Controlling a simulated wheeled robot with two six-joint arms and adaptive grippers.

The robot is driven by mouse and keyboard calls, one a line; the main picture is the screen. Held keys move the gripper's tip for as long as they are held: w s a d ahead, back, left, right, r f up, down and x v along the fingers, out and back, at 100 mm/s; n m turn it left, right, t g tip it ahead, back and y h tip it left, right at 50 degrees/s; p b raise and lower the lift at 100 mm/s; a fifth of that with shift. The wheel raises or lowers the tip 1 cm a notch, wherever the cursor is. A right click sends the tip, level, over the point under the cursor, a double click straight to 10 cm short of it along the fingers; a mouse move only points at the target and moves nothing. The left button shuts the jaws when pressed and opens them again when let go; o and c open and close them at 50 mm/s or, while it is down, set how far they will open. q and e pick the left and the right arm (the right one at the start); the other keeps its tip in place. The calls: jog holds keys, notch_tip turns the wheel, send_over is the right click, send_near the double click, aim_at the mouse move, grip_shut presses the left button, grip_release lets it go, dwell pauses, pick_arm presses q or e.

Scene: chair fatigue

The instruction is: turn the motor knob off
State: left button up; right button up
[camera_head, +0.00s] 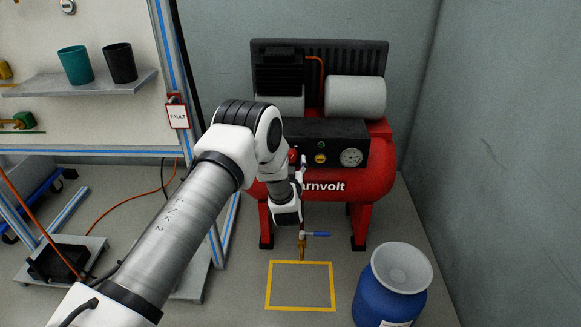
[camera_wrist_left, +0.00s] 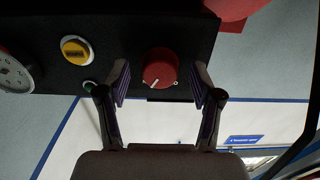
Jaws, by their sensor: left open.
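The red motor knob (camera_wrist_left: 160,67) with a white pointer line sits on the black control panel (camera_wrist_left: 125,25) of the red compressor. In the left wrist view it lies between the two fingers of my left gripper (camera_wrist_left: 161,76), which is open with a gap on each side. I cannot tell how deep the fingers reach around it. In the head view the knob (camera_head: 293,156) shows partly behind my left gripper (camera_head: 299,170) at the panel's left end. The pointer slants down and left in the wrist view. My right gripper is not in view.
A yellow button (camera_head: 320,159) and a round gauge (camera_head: 351,157) sit right of the knob. The red tank (camera_head: 365,182) is below the panel. A blue barrel (camera_head: 390,300) stands front right. A shelf (camera_head: 95,83) with two cups is at left. A yellow square outlines bare floor.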

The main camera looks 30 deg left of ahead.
pick_arm(q)
jog(key=shift+w+a, duration=0.1)
jog(key=shift+w, duration=0.05)
jog(key=c, duration=1.1)
jog(key=shift+c, duration=0.2)
jog(key=shift+n, duration=0.3)
jog(key=n, duration=1.1)
jog(key=shift+r, duration=0.1)
